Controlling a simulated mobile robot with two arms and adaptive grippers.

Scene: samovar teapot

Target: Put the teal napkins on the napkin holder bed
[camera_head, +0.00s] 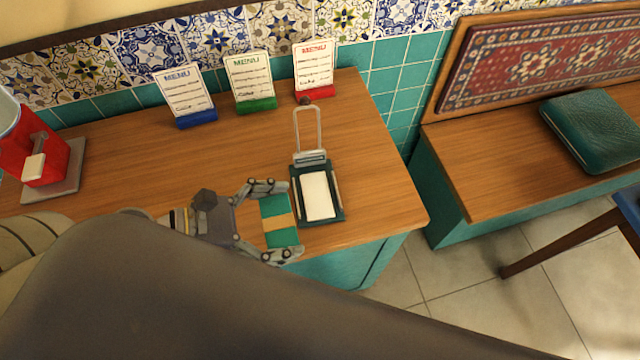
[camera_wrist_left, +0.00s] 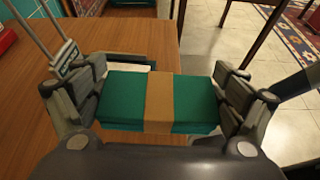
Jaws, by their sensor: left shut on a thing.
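My left gripper (camera_head: 270,221) is shut on a stack of teal napkins with a tan band (camera_head: 280,236). In the left wrist view the napkins (camera_wrist_left: 112,99) lie flat between the two fingers (camera_wrist_left: 160,100). The napkin holder (camera_head: 341,212) stands near the right end of the counter, just right of the gripper. In the left wrist view the holder is partly hidden behind the napkins. My right gripper is not in view.
Three menu stands, blue (camera_head: 197,118), green (camera_head: 257,104) and red (camera_head: 317,96), line the tiled wall behind the holder. A red object (camera_head: 40,150) on a grey base stands at the left. A bench (camera_head: 490,170) with a teal cushion (camera_head: 592,128) is at the right.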

